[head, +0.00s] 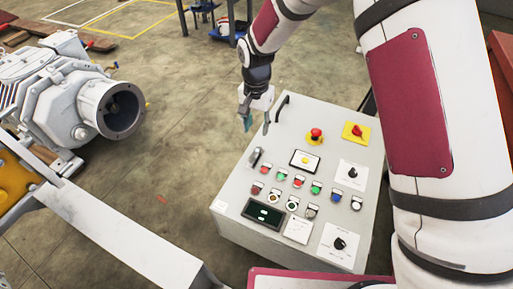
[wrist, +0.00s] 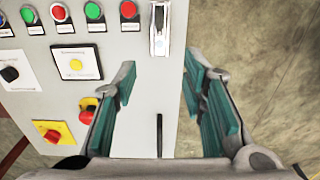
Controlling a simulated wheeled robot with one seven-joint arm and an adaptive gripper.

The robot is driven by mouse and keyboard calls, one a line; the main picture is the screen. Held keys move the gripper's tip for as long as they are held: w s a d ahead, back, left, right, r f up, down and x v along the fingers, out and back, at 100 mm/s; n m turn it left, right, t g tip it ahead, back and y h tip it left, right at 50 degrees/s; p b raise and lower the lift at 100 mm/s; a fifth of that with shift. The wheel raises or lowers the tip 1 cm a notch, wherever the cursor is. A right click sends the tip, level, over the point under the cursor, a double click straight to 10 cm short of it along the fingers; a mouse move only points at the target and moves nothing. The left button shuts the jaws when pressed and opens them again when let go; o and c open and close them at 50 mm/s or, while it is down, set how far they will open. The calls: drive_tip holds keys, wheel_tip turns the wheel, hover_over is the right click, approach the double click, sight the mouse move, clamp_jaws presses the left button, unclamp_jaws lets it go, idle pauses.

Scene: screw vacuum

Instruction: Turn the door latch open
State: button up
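The control cabinet door (head: 235,190) is light grey and appears closed. A silver latch (head: 255,157) sits near its left edge in the head view. The latch (wrist: 160,28) also shows at the top of the wrist view, beyond the fingertips and roughly in line with the gap between them. A black bar handle (head: 282,108) stands at the door's upper left corner. It shows in the wrist view (wrist: 160,133) between the fingers. My gripper (head: 257,124) is open and empty, with teal finger pads apart. It hovers over the cabinet's upper left edge, apart from the latch.
The door carries several buttons, a red emergency stop (head: 316,134), a red switch on a yellow plate (head: 356,133) and a small display (head: 264,214). A large white machine (head: 80,100) stands at the left. Bare floor (head: 185,140) lies between it and the cabinet.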

sight(256, 151)
wheel_tip(256, 151, down, 11)
drive_tip(key=b, duration=0.3)
drive_tip(key=shift+r, duration=0.1)
clamp_jaws()
